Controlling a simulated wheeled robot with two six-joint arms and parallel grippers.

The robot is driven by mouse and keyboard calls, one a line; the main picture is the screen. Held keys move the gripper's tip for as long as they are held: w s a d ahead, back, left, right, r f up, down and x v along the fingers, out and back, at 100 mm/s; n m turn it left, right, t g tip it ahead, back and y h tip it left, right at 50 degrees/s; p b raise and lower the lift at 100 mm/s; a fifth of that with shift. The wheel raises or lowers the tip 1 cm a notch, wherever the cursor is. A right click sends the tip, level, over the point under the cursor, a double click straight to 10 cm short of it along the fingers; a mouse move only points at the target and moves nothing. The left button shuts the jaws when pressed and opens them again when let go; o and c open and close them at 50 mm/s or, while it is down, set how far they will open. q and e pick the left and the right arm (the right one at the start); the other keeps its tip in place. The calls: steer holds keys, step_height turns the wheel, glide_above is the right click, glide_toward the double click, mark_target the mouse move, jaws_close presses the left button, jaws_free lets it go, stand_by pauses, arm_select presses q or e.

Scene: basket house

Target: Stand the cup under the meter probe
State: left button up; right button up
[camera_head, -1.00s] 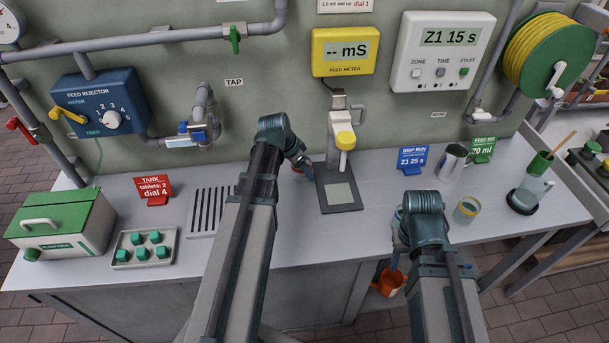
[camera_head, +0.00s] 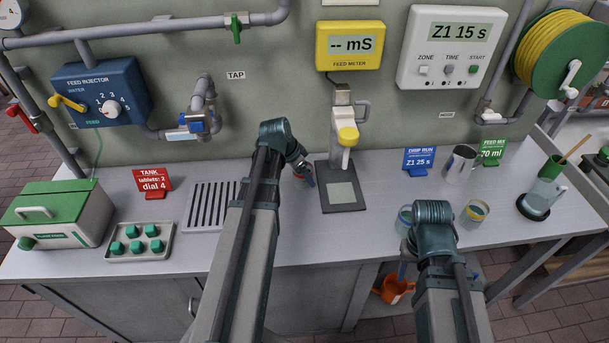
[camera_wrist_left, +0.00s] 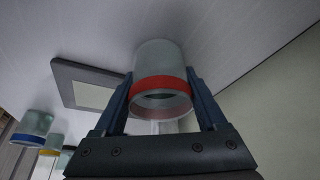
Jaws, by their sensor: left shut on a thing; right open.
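My left gripper (camera_wrist_left: 160,105) is shut on a clear cup with a red band (camera_wrist_left: 160,84). In the head view the cup (camera_head: 300,172) is mostly hidden behind my left gripper (camera_head: 306,174). It is just left of the meter stand's dark base (camera_head: 357,207), apart from its pale pad; I cannot tell whether it touches the table. The probe (camera_head: 346,142), with a yellow cap, hangs over the pad, which is empty. The feed meter (camera_head: 350,46) reads "-- mS". My right gripper (camera_head: 440,270) is open, low at the table's front edge, partly hidden by its arm.
A blue-banded cup (camera_head: 405,214) and a yellow-banded cup (camera_head: 475,212) stand at the right, near my right arm. A metal jug (camera_head: 460,165) is behind them. A slotted drain tray (camera_head: 209,207) lies left of my left arm.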

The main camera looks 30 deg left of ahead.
arm_select(q)
steer(key=o, duration=1.4)
steer(key=shift+r, duration=0.1)
steer(key=p+v, duration=1.1)
steer(key=v, duration=0.1)
steer(key=shift+p, duration=0.3)
